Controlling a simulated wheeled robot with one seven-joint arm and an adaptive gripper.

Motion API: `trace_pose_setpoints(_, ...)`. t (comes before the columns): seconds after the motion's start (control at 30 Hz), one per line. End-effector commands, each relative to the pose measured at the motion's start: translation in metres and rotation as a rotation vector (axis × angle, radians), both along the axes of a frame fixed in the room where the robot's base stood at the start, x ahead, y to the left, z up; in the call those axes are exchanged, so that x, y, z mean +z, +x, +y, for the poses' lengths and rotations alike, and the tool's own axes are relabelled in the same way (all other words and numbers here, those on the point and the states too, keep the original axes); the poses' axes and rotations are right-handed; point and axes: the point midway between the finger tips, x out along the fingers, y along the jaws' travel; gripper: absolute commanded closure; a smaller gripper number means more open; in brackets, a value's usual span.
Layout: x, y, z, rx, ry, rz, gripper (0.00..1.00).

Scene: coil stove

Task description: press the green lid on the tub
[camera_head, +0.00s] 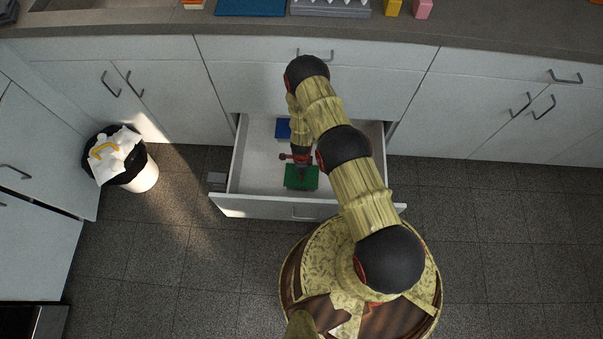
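A green lid (301,178) shows inside the open drawer (254,168), near its front wall. The body of the tub cannot be made out beneath the green lid from above. My gripper (301,169) points down into the drawer, at or just above the green lid's far edge. I cannot tell whether it touches the lid. The fingers are too small and partly hidden by the wrist to show whether they are open or shut.
A blue object (283,129) lies deeper in the drawer, partly behind my arm. A bin (143,178) with a black bag stands at the left. The counter (470,20) above holds several items. The floor to the right is clear.

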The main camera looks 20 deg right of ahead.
Motion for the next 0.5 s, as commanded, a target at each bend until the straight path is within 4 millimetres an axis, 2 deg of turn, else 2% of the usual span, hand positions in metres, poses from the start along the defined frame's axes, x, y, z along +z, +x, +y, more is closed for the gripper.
trace_pose_setpoints(0.13, 0.0001, 0.0001, 0.0000, 0.000, 0.000, 0.000, 1.00)
trace_pose_setpoints(0.17, 0.0001, 0.0001, 0.0000, 0.000, 0.000, 0.000, 0.75)
trace_pose_setpoints(0.5, 0.0001, 0.0001, 0.0000, 0.000, 0.000, 0.000, 0.56)
